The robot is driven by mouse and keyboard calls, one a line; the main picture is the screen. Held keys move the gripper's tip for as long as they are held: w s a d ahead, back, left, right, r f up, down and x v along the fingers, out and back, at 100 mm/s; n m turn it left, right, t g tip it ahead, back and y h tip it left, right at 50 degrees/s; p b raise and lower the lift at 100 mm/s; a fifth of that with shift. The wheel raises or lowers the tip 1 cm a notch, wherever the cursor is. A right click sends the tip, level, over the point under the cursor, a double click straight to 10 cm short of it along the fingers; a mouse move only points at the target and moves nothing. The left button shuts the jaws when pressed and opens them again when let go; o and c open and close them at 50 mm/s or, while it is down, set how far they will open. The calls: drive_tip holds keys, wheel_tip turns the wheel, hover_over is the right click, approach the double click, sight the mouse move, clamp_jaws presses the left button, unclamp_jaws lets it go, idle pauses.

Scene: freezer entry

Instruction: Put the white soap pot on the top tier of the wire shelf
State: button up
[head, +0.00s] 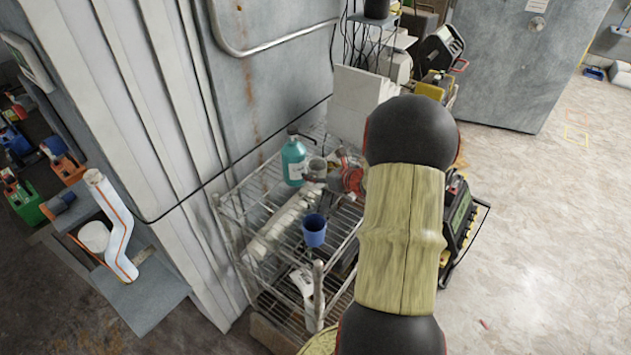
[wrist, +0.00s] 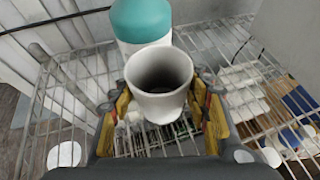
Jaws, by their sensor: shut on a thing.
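The white soap pot (wrist: 160,105) is upright between the two fingers of my gripper (wrist: 163,102) in the wrist view; its open mouth faces the camera. My gripper is shut on it. In the head view, the pot (head: 316,168) shows small and greyish beside my gripper (head: 322,178), over the top tier of the wire shelf (head: 262,205). The wires of the shelf (wrist: 75,85) spread below and around the pot in the wrist view. I cannot tell whether its base touches the wires. My arm hides part of the shelf's right side.
A teal bottle (head: 294,162) stands on the top tier close behind the pot, and in the wrist view the bottle (wrist: 140,22) is just beyond it. A blue cup (head: 314,230) stands nearer the front. A white box (head: 355,100) is at the back.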

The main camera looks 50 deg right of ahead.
drive_tip(key=shift+w+f, duration=0.2)
drive_tip(key=shift+f, duration=0.15)
drive_tip(key=shift+w+f+b, duration=0.15)
drive_tip(key=shift+f+b, duration=0.35)
drive_tip(key=shift+f, duration=1.1)
drive_tip(key=shift+f, duration=0.1)
drive_tip(key=o, duration=1.1)
drive_tip(key=shift+o, duration=0.2)
